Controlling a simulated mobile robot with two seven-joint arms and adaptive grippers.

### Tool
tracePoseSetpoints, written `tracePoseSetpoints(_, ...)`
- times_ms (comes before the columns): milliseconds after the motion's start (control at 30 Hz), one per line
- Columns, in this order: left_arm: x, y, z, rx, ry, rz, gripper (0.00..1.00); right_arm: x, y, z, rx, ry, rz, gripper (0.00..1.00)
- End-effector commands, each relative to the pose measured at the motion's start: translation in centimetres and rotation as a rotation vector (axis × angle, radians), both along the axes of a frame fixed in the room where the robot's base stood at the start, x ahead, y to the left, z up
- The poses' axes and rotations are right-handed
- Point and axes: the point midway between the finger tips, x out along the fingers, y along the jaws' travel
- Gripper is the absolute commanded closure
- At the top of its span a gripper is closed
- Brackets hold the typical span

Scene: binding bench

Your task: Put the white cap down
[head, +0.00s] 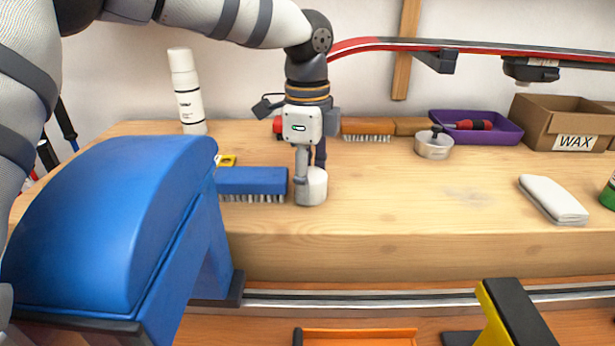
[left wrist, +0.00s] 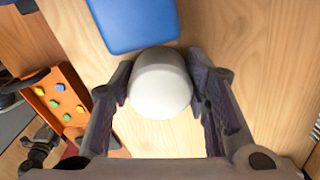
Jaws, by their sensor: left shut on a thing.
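The white cap (head: 312,187) is at the bench top in the head view, just right of a blue brush. It also shows in the left wrist view (left wrist: 160,84) as a pale round shape between the fingers. My left gripper (head: 310,172) points down from above and is shut on the cap, one finger on each side. I cannot tell whether the cap's underside touches the wood. My right gripper is in neither view.
The blue brush (head: 252,182) is close beside the cap. A white bottle (head: 187,92), a metal tin (head: 434,144), a purple tray (head: 476,127), a WAX box (head: 565,122) and a folded cloth (head: 553,199) stand around. Bare wood (head: 400,200) lies right of the cap.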

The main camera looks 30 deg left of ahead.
Motion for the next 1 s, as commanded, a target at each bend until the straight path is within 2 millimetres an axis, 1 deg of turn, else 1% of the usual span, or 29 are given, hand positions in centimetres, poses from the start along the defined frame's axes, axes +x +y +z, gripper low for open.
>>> tracePoseSetpoints(33, 0.0, 0.0, -0.1, 0.001, 0.001, 0.000, 0.55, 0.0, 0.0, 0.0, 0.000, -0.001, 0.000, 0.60)
tracePoseSetpoints(67, 0.0, 0.0, -0.1, 0.000, 0.001, 0.000, 0.48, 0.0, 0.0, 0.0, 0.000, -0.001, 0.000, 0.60)
tracePoseSetpoints(100, 0.0, 0.0, -0.1, 0.000, 0.001, 0.000, 0.39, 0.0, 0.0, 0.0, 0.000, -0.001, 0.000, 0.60)
tracePoseSetpoints(133, 0.0, 0.0, -0.1, 0.000, 0.001, 0.000, 0.37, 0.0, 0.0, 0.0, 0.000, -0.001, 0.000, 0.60)
tracePoseSetpoints(400, 0.0, 0.0, 0.0, 0.000, 0.001, 0.000, 0.37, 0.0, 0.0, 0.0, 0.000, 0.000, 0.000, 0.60)
tracePoseSetpoints(467, 0.0, 0.0, 0.3, 0.000, 0.000, 0.000, 0.37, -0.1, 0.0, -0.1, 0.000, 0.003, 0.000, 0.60)
tracePoseSetpoints(567, 0.1, 0.0, 2.2, 0.003, -0.003, 0.001, 0.37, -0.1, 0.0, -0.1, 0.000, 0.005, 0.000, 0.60)
tracePoseSetpoints(700, 0.1, 0.0, 6.1, 0.002, -0.003, 0.001, 0.37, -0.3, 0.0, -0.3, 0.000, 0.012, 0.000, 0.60)
tracePoseSetpoints(800, 0.1, 0.0, 8.6, 0.001, -0.001, 0.001, 0.37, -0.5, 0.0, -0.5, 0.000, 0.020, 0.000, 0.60)
tracePoseSetpoints(900, 0.1, 0.0, 10.5, 0.002, 0.001, 0.002, 0.37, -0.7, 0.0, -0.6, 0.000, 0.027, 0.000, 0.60)
tracePoseSetpoints(1000, 0.0, 0.0, 11.7, 0.001, 0.002, 0.001, 0.37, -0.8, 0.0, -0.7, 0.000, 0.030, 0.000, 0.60)
